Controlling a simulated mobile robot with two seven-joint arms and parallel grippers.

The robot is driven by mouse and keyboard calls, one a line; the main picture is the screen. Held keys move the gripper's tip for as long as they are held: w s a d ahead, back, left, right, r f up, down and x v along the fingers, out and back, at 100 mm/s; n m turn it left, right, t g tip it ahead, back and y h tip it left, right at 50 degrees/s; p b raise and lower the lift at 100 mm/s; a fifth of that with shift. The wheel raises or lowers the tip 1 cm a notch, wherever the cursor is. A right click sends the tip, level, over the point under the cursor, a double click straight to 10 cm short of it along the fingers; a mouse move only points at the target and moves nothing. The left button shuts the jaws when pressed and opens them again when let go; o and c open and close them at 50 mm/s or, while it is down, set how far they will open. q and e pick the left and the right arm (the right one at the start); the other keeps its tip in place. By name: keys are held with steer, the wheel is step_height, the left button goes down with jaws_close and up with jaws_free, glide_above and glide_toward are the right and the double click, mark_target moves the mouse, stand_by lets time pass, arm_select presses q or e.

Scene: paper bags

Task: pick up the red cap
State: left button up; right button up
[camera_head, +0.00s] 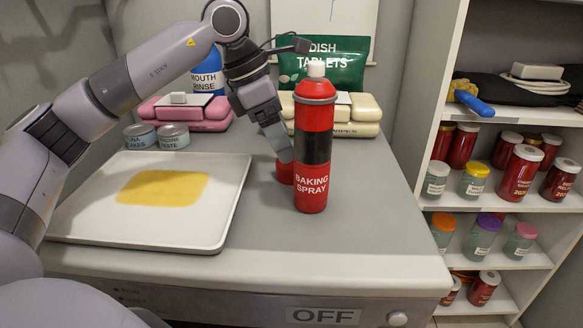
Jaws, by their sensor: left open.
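The red cap (284,173) sits on the grey counter, just left of and partly hidden behind the baking spray can (311,192). The can stands upright, red with a black band and a bare white nozzle on top. My left gripper (284,155) points down at the cap, with its fingertips at the cap's top edge. It is open. Whether the fingers touch the cap cannot be told. My right gripper is not in view.
A white tray (215,215) with a yellow patch lies left. Behind are two small tins (172,136), a blue mouth rinse bottle (206,80), pink (180,115) and cream (365,115) cases and a green dish tablets bag (350,50). The counter's right front is clear.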

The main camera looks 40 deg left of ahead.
mark_target(291, 165)
arm_select(q)
steer(key=b+x, duration=0.1)
steer(key=x, duration=0.3)
steer(key=shift+s+d, duration=0.1)
steer(key=shift+d, duration=0.05)
steer(key=shift+d+f, duration=0.15)
steer(key=shift+f, duration=0.2)
steer(key=c, duration=0.8)
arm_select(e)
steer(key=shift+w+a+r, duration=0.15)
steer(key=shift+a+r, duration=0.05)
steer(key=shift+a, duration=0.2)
arm_select(q)
steer(key=shift+r, duration=0.15)
